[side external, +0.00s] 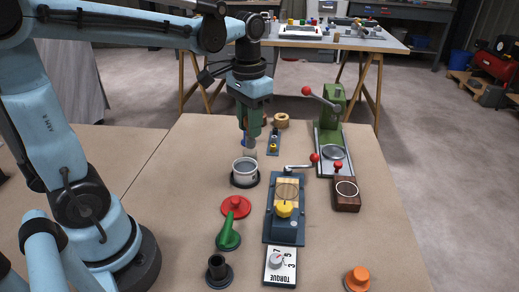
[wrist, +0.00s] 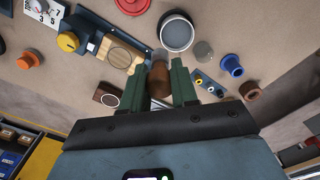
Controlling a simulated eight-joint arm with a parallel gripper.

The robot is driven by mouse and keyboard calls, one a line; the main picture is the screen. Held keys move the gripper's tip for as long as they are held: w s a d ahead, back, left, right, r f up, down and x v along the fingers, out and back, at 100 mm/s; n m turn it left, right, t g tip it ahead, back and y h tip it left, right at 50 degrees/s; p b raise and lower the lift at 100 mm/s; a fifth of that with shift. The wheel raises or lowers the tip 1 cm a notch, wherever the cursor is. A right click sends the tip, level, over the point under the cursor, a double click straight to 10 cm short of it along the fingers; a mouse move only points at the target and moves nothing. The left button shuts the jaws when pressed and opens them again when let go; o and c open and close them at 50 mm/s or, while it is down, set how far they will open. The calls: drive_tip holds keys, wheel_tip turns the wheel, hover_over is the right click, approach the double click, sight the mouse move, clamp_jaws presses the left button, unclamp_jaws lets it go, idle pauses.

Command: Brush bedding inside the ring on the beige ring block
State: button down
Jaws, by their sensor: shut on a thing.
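My gripper (side external: 251,132) is shut on a brush (wrist: 158,82), which has a brown handle and a pale greyish tip in the wrist view. My gripper (wrist: 164,84) points down, above the table behind the grey cup. In the side view the brush is hard to make out. The beige ring block (side external: 288,188) sits on a dark blue plate, with a thin dark ring on its top. It also shows in the wrist view (wrist: 121,57), left of the brush tip. The brush is apart from this block.
A grey cup (side external: 245,166) with a pale rim stands near the brush. A yellow knob (side external: 284,208), a red-knobbed lever (side external: 314,158) and a brown ring block (side external: 346,200) adjoin the beige block. A green press (side external: 328,140) stands at back right. The table's front right is mostly clear.

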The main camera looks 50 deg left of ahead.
drive_tip(key=w+d+f, duration=0.1)
drive_tip(key=d, duration=1.1)
drive_tip(key=shift+w+f, duration=0.15)
drive_tip(key=shift+f, duration=3.75)
drive_tip(key=shift+w+a, duration=0.55)
drive_tip(key=shift+w, duration=0.05)
drive_tip(key=shift+w+a, duration=1.6)
drive_tip(key=shift+s+d, duration=2.2)
drive_tip(key=shift+s, duration=0.1)
drive_tip(key=shift+w+a, duration=0.2)
drive_tip(key=shift+a, duration=0.25)
drive_tip(key=shift+w+a, duration=0.2)
drive_tip(key=shift+a, duration=0.25)
drive_tip(key=shift+w+a, duration=1.6)
drive_tip(key=shift+s+d, duration=2.05)
drive_tip(key=shift+d, duration=0.05)
drive_tip(key=shift+s+d, duration=0.15)
drive_tip(key=shift+s, duration=0.05)
wheel_tip(320, 180, up, 8)
